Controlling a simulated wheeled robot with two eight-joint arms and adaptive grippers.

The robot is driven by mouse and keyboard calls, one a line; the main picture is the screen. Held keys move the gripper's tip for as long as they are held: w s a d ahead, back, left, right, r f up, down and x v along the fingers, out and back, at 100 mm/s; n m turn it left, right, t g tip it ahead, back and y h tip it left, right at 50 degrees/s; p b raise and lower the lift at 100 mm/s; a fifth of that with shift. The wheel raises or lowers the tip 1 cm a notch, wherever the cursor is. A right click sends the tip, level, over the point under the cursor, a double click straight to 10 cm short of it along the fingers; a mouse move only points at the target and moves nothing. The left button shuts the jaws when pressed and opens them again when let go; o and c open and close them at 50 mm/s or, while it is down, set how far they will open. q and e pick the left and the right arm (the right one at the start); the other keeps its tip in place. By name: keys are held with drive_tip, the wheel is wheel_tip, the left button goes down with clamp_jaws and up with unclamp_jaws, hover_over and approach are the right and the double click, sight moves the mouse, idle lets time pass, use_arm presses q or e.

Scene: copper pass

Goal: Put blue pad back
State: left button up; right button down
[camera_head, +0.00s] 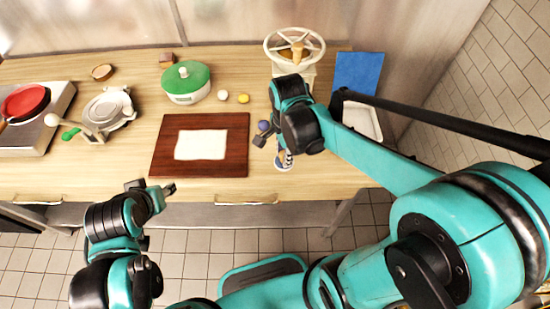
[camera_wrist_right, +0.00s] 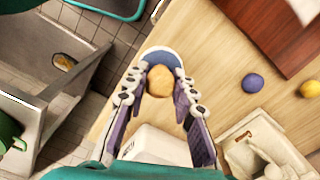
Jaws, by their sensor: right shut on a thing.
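My right gripper (camera_head: 275,150) reaches over the table's front edge, to the right of the dark red board. In the right wrist view its fingers (camera_wrist_right: 158,85) are closed around a tan round knob (camera_wrist_right: 160,81) with a blue rounded pad (camera_wrist_right: 160,55) beyond it. The pad's blue and white edge (camera_head: 283,167) shows under the fingers in the head view; the rest is hidden by the gripper. A flat blue rectangle (camera_head: 358,72) lies at the back right of the table. My left gripper (camera_head: 160,195) is in front of the table, apart from everything; its jaw opening is unclear.
A dark red board (camera_head: 180,163) with a white sheet (camera_head: 201,145) lies mid-table. A purple ball (camera_wrist_right: 252,82) is close beside the right gripper. A pale tray (camera_head: 361,121) is at right.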

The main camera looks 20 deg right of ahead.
drive_tip(key=w+a+f, duration=0.1)
drive_tip(key=w, duration=0.1)
drive_tip(key=w+a+f+b, duration=0.1)
drive_tip(key=w, duration=0.1)
drive_tip(key=w+f, duration=0.2)
drive_tip(key=shift+a+b, duration=0.3)
drive_tip(key=shift+a, duration=0.1)
drive_tip(key=shift+f+b, duration=0.75)
drive_tip(key=shift+f, duration=1.25)
drive_tip(key=shift+f, duration=0.1)
drive_tip(key=c, duration=1.3)
unclamp_jaws()
drive_tip(key=shift+o, duration=0.2)
